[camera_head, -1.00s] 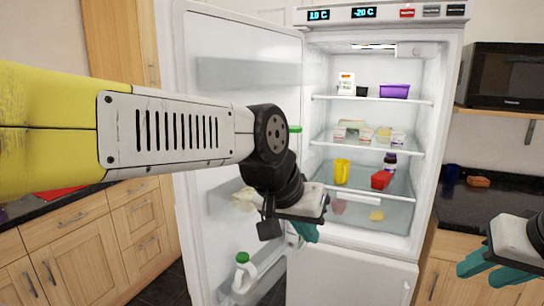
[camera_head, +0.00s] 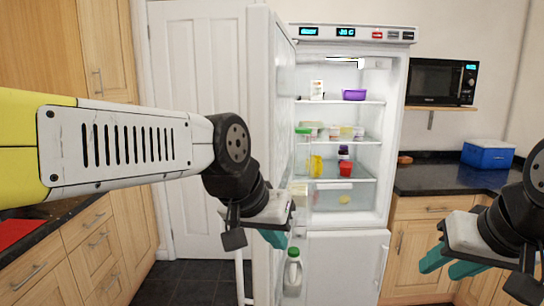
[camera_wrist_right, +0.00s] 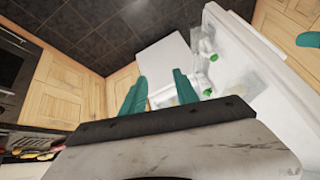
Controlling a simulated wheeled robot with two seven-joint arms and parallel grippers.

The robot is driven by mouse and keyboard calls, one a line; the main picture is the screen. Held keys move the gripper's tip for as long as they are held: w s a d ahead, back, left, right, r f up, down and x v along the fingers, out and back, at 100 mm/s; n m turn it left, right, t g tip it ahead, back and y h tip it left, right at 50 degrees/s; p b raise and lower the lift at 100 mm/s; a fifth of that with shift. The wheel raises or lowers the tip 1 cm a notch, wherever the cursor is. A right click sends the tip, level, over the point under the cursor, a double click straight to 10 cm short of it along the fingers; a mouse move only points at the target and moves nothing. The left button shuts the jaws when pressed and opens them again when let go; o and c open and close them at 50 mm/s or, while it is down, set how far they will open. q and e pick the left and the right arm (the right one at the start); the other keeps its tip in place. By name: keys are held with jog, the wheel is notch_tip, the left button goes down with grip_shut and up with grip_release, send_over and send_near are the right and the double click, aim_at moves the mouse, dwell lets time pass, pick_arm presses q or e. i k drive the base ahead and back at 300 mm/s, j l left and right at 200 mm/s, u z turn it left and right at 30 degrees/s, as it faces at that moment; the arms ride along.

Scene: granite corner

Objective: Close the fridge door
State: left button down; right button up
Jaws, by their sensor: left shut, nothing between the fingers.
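The fridge (camera_head: 335,270) stands in the middle of the head view with its lit inside showing. Its tall white door (camera_head: 262,60) is hinged on the left and stands open, seen at a steep angle. Bottles sit in the door shelves. My left gripper (camera_head: 275,238) is shut and empty, in front of the door's lower part; I cannot tell whether it touches. My right gripper (camera_head: 450,263) has its teal fingers apart and empty, right of the fridge. In the right wrist view its fingers (camera_wrist_right: 160,92) show before the door with green-capped bottles (camera_wrist_right: 212,58).
Food stands on the fridge shelves, including a purple tub (camera_head: 354,95) and a red cup (camera_head: 345,169). A microwave (camera_head: 440,82) and a blue cool box (camera_head: 488,154) are at the right. Wooden cabinets (camera_head: 75,250) line the left. Dark floor (camera_head: 185,285) is free between.

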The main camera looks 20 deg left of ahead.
aim_at(271, 67)
jog(key=j+z, duration=0.2)
jog(key=j, duration=0.95)
jog(key=k+j+z, duration=0.15)
jog(key=j, duration=1)
jog(key=u, duration=0.3)
